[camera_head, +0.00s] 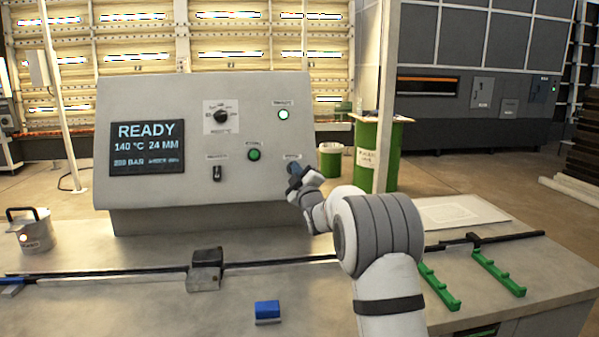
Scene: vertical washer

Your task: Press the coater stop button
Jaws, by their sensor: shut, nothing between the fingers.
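The grey sloped control panel (150,98) stands on the bench, with a screen (147,147) reading READY, 140 °C, 24 MM. A green button (254,155) sits at its lower middle, and a pale lit button (283,114) is at upper right. My gripper (294,170) is shut and empty at the panel's lower right, just below a small label (292,157) too small to read. Whatever control sits under that label is hidden behind my gripper. I cannot tell whether the fingertips touch the panel. No button marked stop can be read.
The panel also has a rotary knob (221,116) and a small black switch (217,173). On the bench are a dark rail with a slider block (205,270), a blue block (267,310), green racks (497,273) and a handled canister (33,236). The bench front is mostly clear.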

